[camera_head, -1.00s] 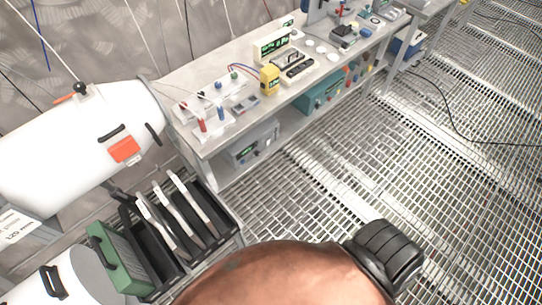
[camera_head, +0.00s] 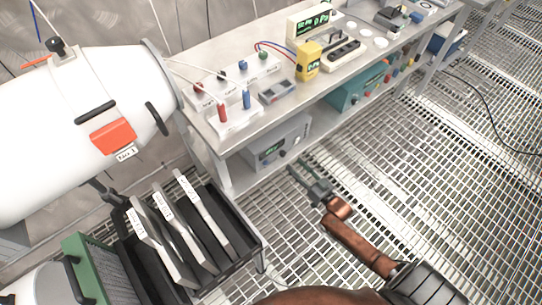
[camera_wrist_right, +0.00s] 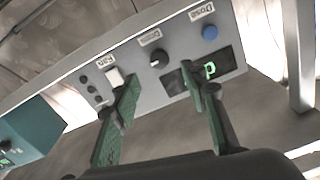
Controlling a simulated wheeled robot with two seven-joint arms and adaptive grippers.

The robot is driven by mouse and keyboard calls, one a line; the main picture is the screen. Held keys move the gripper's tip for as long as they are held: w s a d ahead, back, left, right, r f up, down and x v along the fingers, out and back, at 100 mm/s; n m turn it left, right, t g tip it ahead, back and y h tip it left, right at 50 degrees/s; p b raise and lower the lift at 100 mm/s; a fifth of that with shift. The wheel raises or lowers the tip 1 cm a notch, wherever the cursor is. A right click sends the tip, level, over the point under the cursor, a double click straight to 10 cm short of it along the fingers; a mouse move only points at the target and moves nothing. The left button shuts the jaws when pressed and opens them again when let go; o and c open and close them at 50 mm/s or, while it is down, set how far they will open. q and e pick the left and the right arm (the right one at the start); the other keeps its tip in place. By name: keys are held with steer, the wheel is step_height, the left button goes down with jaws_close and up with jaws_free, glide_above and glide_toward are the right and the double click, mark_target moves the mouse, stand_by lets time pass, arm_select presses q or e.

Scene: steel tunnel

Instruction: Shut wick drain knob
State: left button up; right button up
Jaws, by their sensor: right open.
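A grey box (camera_head: 277,143) sits on the bench's lower shelf. In the right wrist view, its front panel (camera_wrist_right: 143,69) carries a white switch labelled "Fan" (camera_wrist_right: 115,76), a black round knob (camera_wrist_right: 159,57) under a small label I cannot read clearly, a blue button labelled "Dose" (camera_wrist_right: 210,32) and a green-digit display (camera_wrist_right: 214,68). The black knob fits the drain knob best. My right gripper (camera_head: 305,176) is in front of the box. Its green fingers (camera_wrist_right: 160,90) are open, with the black knob between and beyond them, apparently untouched. My left gripper is not in view.
The steel bench (camera_head: 235,152) holds coloured knobs, a yellow meter (camera_head: 308,61) and instruments above. A teal box (camera_head: 358,88) shares the lower shelf. A black rack (camera_head: 262,241) of upright plates stands at lower left, beside a white tank (camera_head: 75,160). Grating floor is open at right.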

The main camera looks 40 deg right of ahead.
mark_target(285, 155)
steer(key=w, duration=0.2)
steer(key=w+b, duration=0.1)
steer(key=w, duration=0.1)
steer(key=shift+w+a+f+b, duration=0.2)
steer(key=shift+b, duration=0.1)
steer(key=shift+w+b, duration=0.35)
steer(key=shift+w, duration=0.6)
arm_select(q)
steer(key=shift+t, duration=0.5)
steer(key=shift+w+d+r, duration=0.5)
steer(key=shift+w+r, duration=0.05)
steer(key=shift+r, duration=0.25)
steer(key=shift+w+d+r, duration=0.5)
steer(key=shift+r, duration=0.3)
arm_select(e)
steer(key=shift+w+a+r, duration=0.1)
steer(key=shift+w+r, duration=0.05)
steer(key=shift+w, duration=0.4)
steer(key=shift+c, duration=0.3)
jaws_close()
